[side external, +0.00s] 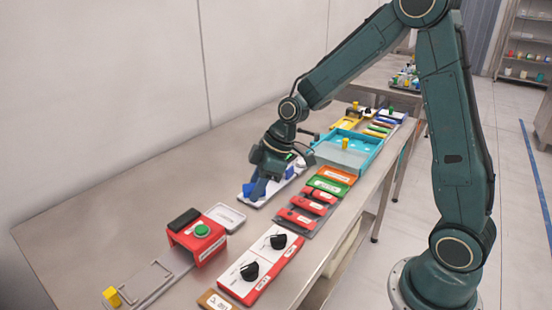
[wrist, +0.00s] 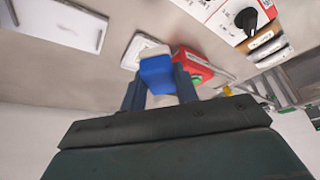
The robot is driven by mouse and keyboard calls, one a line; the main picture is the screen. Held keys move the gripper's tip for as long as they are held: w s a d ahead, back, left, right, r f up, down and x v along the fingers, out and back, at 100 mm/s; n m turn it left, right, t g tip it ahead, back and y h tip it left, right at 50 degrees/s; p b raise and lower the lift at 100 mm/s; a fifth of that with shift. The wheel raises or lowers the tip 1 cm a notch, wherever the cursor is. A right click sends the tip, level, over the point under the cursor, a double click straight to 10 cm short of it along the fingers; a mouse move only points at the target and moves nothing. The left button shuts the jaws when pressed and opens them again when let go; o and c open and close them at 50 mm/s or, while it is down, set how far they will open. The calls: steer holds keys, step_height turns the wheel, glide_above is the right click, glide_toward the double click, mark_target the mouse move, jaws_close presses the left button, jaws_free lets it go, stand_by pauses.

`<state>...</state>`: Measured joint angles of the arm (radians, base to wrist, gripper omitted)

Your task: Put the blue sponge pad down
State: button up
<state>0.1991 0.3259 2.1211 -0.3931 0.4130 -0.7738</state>
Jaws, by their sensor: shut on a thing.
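The blue sponge pad (wrist: 157,73) is between the two fingers of my gripper (wrist: 160,92) in the wrist view, with a pale layer at its far end. My gripper (side external: 256,188) is shut on it. In the side view, the gripper points down over the near end of a long white tray (side external: 250,203). I cannot tell whether the pad touches the tray.
A small pale tray (side external: 226,217) and a red box with a green button (side external: 199,245) stand nearer. Red pieces (side external: 296,217) lie to the right. The table's left side is bare.

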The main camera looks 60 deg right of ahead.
glide_above(252, 229)
steer(key=s+d, duration=0.1)
step_height(252, 229, down, 6)
steer(key=shift+s+f, duration=0.1)
steer(key=shift+s, duration=0.05)
steer(key=shift+f, duration=1.9)
steer(key=shift+f, duration=0.15)
steer(key=o, duration=1.1)
steer(key=v, duration=1.2)
